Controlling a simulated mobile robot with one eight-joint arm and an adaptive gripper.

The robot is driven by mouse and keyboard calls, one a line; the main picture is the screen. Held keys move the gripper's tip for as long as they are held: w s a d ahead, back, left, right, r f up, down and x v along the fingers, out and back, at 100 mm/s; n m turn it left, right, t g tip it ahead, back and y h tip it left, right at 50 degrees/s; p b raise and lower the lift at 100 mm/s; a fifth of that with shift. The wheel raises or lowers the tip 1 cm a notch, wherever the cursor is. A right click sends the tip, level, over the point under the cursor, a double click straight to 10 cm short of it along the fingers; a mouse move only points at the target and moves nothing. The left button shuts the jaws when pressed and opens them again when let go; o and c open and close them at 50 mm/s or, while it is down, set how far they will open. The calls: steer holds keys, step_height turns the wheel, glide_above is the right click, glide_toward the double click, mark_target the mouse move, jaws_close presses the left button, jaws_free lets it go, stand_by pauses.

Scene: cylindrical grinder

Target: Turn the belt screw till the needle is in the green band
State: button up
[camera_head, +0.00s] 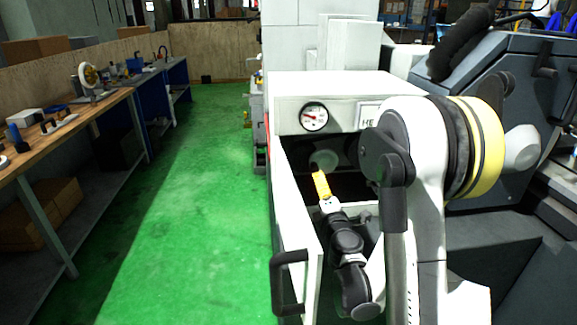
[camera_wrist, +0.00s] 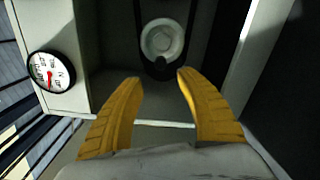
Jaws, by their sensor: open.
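The round white gauge (camera_head: 314,117) is on the cabinet front, above the opening; it also shows at the left of the wrist view (camera_wrist: 50,77). I cannot pick out the belt screw for certain. My gripper (camera_head: 319,174) has yellow fingers at the cabinet opening. In the wrist view the fingers (camera_wrist: 157,81) are apart and empty, short of the wheel.
The white cabinet door (camera_head: 297,225) stands open to the left of my arm, with a dark handle (camera_head: 289,283). The opening's interior is dark. A workbench (camera_head: 85,110) runs along the left, and the green floor (camera_head: 185,190) between is clear.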

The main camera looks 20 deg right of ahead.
mark_target(316, 171)
steer(key=p+x, duration=0.1)
steer(key=x, duration=0.8)
steer(key=shift+w+d+f+p, duration=0.15)
steer(key=shift+w+f+p, duration=0.05)
steer(key=shift+w+p, duration=0.15)
steer(key=shift+w+d+r, duration=0.1)
steer(key=shift+w+d, duration=0.05)
steer(key=shift+w, duration=0.3)
steer(key=shift+c, duration=0.5)
jaws_close()
